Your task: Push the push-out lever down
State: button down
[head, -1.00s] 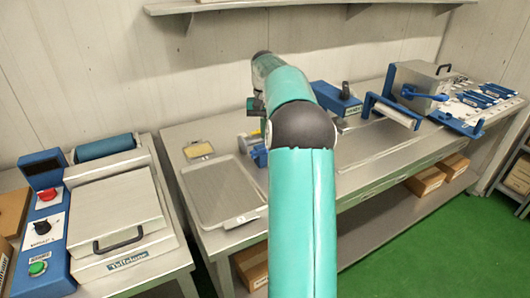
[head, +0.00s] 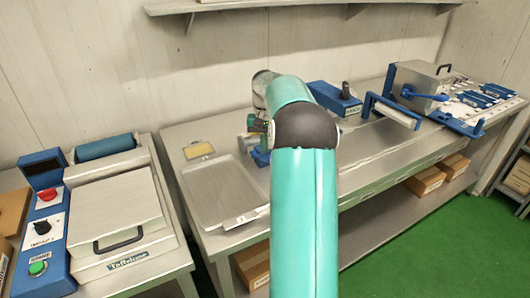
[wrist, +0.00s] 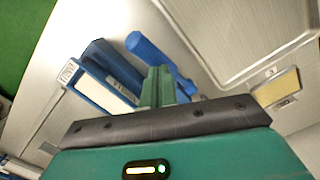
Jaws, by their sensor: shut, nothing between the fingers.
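In the wrist view, a blue rounded bar (wrist: 150,50), which looks like the push-out lever, runs slantwise behind my fingers. A blue fixture with a white top (wrist: 108,88) lies beside it to the left. My gripper (wrist: 160,84) is shut and empty, its green fingers overlapping the bar in the picture; I cannot tell whether they touch it. In the head view, my arm hides most of this fixture, and only a bit of its blue base (head: 261,158) shows beside the tray. My gripper (head: 254,124) shows there only in part.
A metal tray (head: 218,192) and a yellow pad (head: 199,150) lie to the left on the bench. A blue box (head: 334,99), a roller frame (head: 392,112) and a metal box with a blue handle (head: 417,85) stand to the right. A wall shelf (head: 300,4) hangs above.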

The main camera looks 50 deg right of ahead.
jog(key=shift+f, duration=1.5)
jog(key=shift+w+d+r, duration=0.3)
jog(key=shift+w+d, duration=0.25)
jog(key=shift+w+d+r, duration=0.25)
jog(key=shift+w+d, duration=0.25)
jog(key=shift+d, duration=0.05)
jog(key=shift+r, duration=0.1)
notch_tip(320, 180, up, 14)
jog(key=w+d, duration=0.1)
jog(key=shift+f, duration=0.2)
